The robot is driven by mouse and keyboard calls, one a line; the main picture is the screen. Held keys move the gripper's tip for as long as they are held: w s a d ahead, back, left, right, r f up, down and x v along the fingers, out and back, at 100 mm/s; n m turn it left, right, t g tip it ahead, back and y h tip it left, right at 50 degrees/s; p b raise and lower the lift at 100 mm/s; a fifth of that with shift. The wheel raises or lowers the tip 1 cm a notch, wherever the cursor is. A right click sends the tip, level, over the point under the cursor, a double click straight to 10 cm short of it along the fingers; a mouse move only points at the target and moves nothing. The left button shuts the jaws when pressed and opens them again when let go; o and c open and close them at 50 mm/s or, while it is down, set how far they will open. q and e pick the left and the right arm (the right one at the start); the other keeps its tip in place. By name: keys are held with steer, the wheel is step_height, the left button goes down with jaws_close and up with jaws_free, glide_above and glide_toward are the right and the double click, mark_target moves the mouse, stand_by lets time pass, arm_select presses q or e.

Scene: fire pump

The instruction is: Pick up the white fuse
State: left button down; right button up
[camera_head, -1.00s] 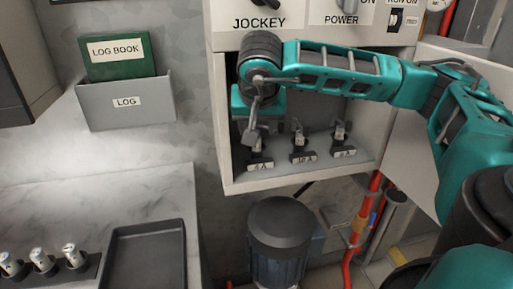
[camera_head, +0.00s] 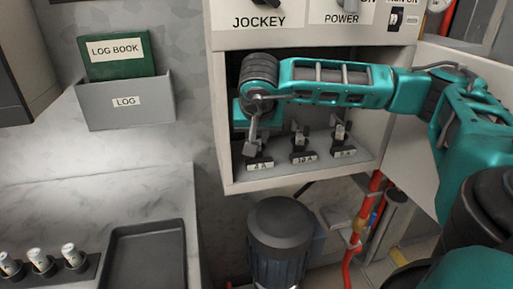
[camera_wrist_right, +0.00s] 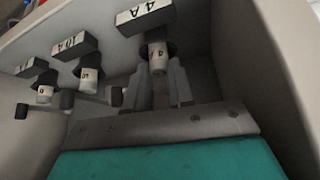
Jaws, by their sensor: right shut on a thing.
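A white fuse (camera_wrist_right: 158,60) is in the dark holder labelled 4 A (camera_wrist_right: 144,16) inside the open cabinet. My right gripper (camera_head: 252,149) reaches into the cabinet from the right. In the right wrist view its two fingers (camera_wrist_right: 157,85) are shut on this fuse, one on each side. In the head view the gripper mostly hides the fuse, and the 4 A label (camera_head: 259,164) shows just below. My left gripper is not in view.
The cabinet's walls and floor lip (camera_head: 300,178) closely surround my right gripper. At lower left, several white fuses (camera_head: 40,261) stand in a rack beside an empty black tray (camera_head: 146,260). A log book pocket (camera_head: 126,103) hangs on the wall. A dark-topped cylinder (camera_head: 280,222) stands below.

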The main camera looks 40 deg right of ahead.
jaws_close()
steer(key=shift+r, duration=0.15)
